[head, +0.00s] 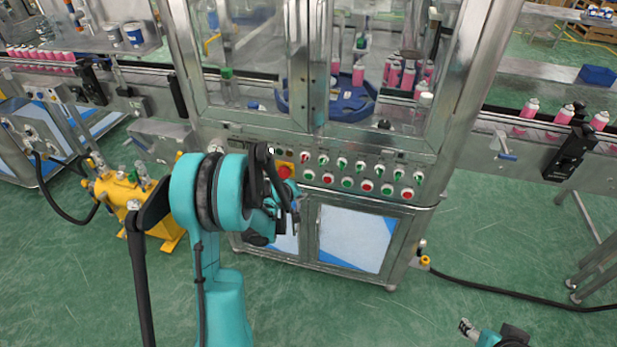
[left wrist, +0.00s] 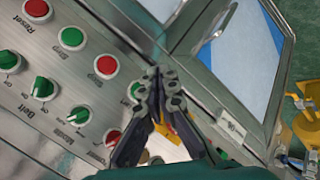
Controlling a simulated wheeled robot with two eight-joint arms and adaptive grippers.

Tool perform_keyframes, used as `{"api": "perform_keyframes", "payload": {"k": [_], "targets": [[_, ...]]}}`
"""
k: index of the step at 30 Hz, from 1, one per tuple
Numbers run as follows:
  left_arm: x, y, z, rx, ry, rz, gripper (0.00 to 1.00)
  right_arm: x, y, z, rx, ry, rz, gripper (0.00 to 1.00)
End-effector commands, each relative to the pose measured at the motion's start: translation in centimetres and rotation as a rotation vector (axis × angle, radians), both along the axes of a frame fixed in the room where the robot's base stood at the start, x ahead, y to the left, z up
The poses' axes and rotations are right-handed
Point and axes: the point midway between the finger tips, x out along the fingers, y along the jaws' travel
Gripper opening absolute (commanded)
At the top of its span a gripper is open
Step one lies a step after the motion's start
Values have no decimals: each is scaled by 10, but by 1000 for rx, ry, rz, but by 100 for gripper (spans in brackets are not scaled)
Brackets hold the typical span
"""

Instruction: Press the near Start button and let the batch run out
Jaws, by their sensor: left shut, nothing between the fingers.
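My left gripper (head: 292,212) is in front of the steel control panel, at its left end, with its arm hiding part of the cabinet. In the left wrist view its fingertips (left wrist: 166,76) are together and empty. Another green button (left wrist: 72,38) lies farther along the row, between red buttons (left wrist: 106,66). The row also shows in the head view, with a green button (head: 347,183). My right gripper (head: 467,327) is low at the bottom right, away from the panel.
A red emergency stop (head: 285,170) on a yellow plate is close to my left gripper. Green selector knobs (left wrist: 43,88) line the panel. Pink cans (head: 564,114) stand on the right conveyor, others (head: 408,79) inside the glazed machine. A yellow unit (head: 125,195) stands left; a black cable (head: 500,292) crosses the floor.

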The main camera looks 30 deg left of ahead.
Motion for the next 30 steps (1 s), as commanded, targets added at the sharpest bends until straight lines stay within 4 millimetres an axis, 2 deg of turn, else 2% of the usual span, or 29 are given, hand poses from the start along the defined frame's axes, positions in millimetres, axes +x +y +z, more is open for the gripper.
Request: {"api": "perform_keyframes", "payload": {"k": [6, 12, 18, 30], "targets": [[31, 8, 1, 0, 0, 0, 0, 0, 0, 6, 0, 0, 0, 51], [49, 12, 0, 1, 0, 1, 0, 0, 0, 3, 0, 0, 0, 51], [55, 13, 0, 2, 0, 0, 0, 0, 0, 3, 0, 0, 0, 51], [55, 13, 0, 1, 0, 1, 0, 0, 0, 3, 0, 0, 0, 51]]}}
